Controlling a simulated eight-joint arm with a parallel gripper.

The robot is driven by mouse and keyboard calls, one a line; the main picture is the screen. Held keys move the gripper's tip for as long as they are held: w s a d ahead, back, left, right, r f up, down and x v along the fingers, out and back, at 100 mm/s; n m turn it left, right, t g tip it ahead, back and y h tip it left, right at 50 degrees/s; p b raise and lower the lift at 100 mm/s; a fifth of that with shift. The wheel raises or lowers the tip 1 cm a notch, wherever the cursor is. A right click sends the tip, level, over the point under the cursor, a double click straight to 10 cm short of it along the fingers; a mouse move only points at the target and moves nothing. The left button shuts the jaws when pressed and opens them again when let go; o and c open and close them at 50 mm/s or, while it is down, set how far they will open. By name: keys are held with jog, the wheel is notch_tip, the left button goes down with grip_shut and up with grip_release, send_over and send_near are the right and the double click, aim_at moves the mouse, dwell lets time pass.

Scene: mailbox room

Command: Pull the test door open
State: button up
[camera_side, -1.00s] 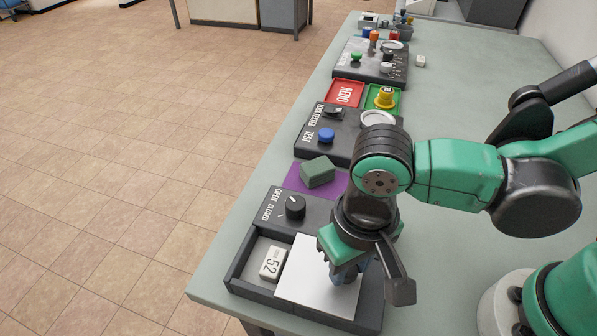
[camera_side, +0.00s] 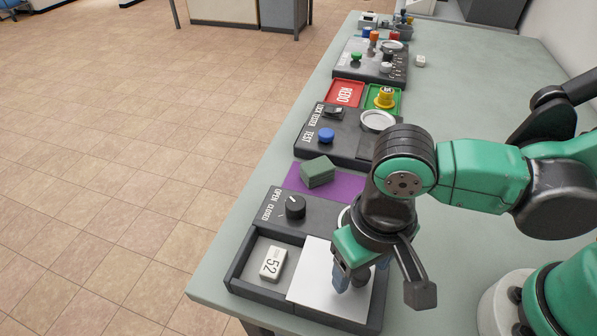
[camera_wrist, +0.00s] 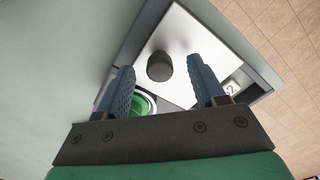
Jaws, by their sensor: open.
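The door is a flat white panel (camera_side: 318,278) over the right part of a dark open-topped box (camera_side: 236,262) at the table's near edge; it also shows in the wrist view (camera_wrist: 187,35). A short black knob (camera_wrist: 160,67) stands on the panel. My gripper (camera_side: 350,283) is low over the panel, and in the wrist view its blue fingers (camera_wrist: 160,64) are apart, one on each side of the knob. I cannot tell whether they touch it. The box's left part is uncovered and holds a white block marked 52 (camera_side: 273,263).
A black dial (camera_side: 295,207) marked OPEN and CLOSED sits behind the box. A green disc in a pale ring (camera_wrist: 145,104) shows beside the panel. A green block (camera_side: 318,172) lies on a purple mat (camera_side: 348,186). A TEST button (camera_side: 326,135) is farther back.

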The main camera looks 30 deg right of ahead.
jog(key=shift+r, duration=2.65)
jog(key=w+d+t, duration=0.1)
jog(key=w+d, duration=0.1)
jog(key=w+d+t+y, duration=0.1)
jog(key=w+d, duration=0.1)
jog(key=d, duration=0.1)
jog(key=w+d+r+t, duration=0.1)
jog(key=w+d, duration=0.1)
jog(key=shift+w+d, duration=0.15)
jog(key=shift+d, duration=0.15)
jog(key=w+d+t, duration=0.1)
jog(key=d+t, duration=0.1)
jog(key=d, duration=0.3)
jog(key=w+d+r+t+h, duration=0.1)
jog(key=w+d+t, duration=0.1)
jog(key=d, duration=0.3)
jog(key=shift+r, duration=0.25)
jog(key=shift+w, duration=0.1)
